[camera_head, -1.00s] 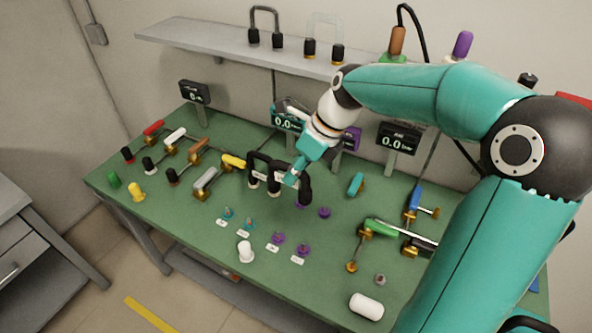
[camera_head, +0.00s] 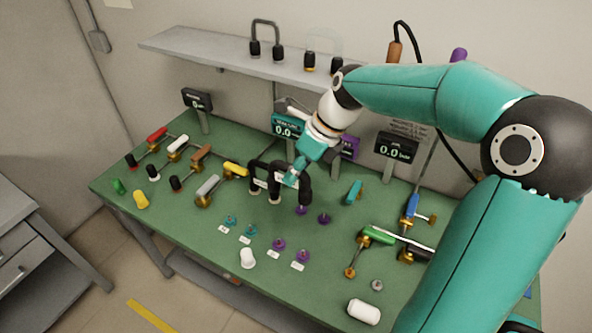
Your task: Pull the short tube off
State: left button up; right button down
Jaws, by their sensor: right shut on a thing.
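A black U-shaped tube, probably the short tube (camera_head: 304,188), stands in the back middle of the green table. My right gripper (camera_head: 292,178) is shut on it, reaching down from the right. A second black bent piece (camera_head: 255,178) shows just to its left; the gripper and tube overlap, so I cannot tell whether they are joined. White end pieces show at the lower ends. Whether the tube's ends are still seated on fittings is hidden or too small to tell. My left gripper is not in view.
Small teal fittings (camera_head: 230,220) and purple fittings (camera_head: 278,243) stand in front. A yellow-handled valve (camera_head: 235,170) is close to the left. Pressure displays (camera_head: 286,127) stand behind, below the grey shelf (camera_head: 220,59).

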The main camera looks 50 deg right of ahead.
jog(key=shift+r, duration=0.15)
jog(key=shift+r, duration=1.4)
